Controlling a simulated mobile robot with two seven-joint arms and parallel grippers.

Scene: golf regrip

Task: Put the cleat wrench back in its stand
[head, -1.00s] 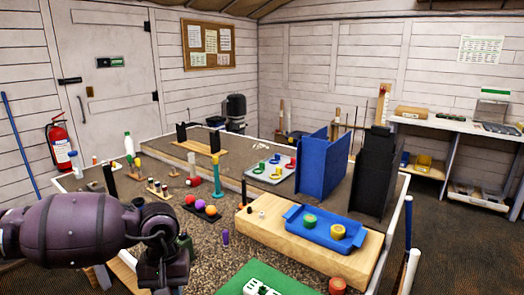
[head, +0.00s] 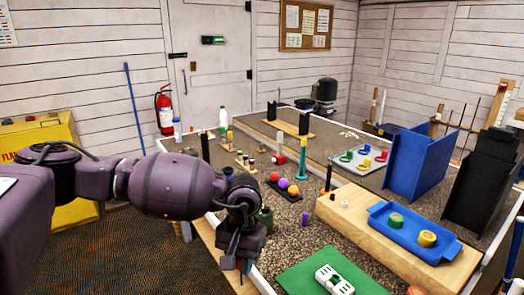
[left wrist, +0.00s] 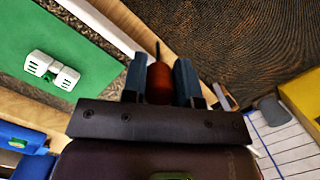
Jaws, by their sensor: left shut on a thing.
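My left gripper (head: 238,262) hangs by the table's near left edge, left of the green mat. In the left wrist view its two blue-grey fingers (left wrist: 160,85) are shut on a red-brown handle (left wrist: 160,83) with a thin dark shaft. This looks like the cleat wrench; its lower part is hidden. In the head view the held thing is mostly hidden by the gripper. A dark green cup-like object (head: 265,220) stands just beyond the gripper. I cannot tell which object is the wrench's stand. My right gripper is not in view.
A green mat (head: 300,280) with a white fixture (head: 334,280) lies right of the gripper. A wooden block (head: 345,212) carries a blue tray (head: 375,222). A black tray with coloured balls (head: 283,185) lies farther back. A yellow cabinet (head: 40,140) stands left, off the table.

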